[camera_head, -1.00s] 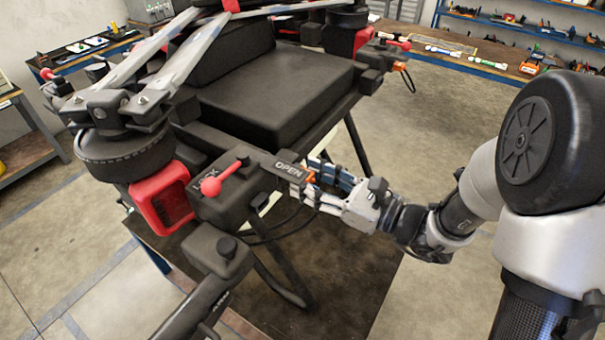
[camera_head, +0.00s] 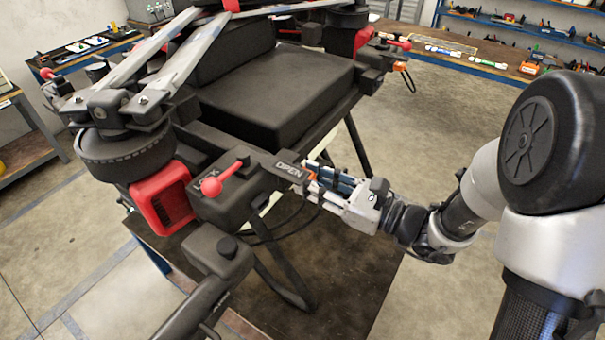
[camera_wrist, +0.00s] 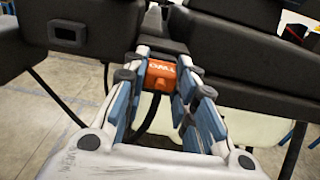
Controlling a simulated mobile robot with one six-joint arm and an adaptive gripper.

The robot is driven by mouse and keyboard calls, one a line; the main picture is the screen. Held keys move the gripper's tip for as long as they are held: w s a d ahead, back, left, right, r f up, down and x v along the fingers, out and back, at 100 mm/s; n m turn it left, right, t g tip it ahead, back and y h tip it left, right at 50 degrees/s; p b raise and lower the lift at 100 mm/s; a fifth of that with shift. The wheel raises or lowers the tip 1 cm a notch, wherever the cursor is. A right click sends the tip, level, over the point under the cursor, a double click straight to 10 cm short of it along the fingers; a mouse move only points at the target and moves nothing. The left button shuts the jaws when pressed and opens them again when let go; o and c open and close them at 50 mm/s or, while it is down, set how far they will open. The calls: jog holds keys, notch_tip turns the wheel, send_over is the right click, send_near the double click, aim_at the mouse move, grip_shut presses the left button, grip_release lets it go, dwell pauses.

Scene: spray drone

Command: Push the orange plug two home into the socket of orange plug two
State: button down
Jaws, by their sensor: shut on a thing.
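The orange plug two (camera_wrist: 160,74) shows its lettering in the wrist view, between the fingers of my gripper (camera_wrist: 162,84). My gripper is shut on it. In the head view only a small bit of the orange plug (camera_head: 311,180) shows at the tips of my gripper (camera_head: 314,182), close to the dark arm housing marked OPEN. The plug's front end meets the dark housing. Its socket is hidden behind the plug and fingers, so I cannot tell how deep the plug sits. A black cable hangs below the plug.
The drone's dark housing (camera_head: 226,190) carries a red-knobbed lever (camera_head: 211,187). A dark block with a rectangular opening (camera_wrist: 68,34) stands left of my fingers in the wrist view. A stand leg (camera_head: 282,275) is below. Free floor lies to the right.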

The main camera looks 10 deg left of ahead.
jog(key=shift+v, duration=2.95)
jog(key=shift+r, duration=0.1)
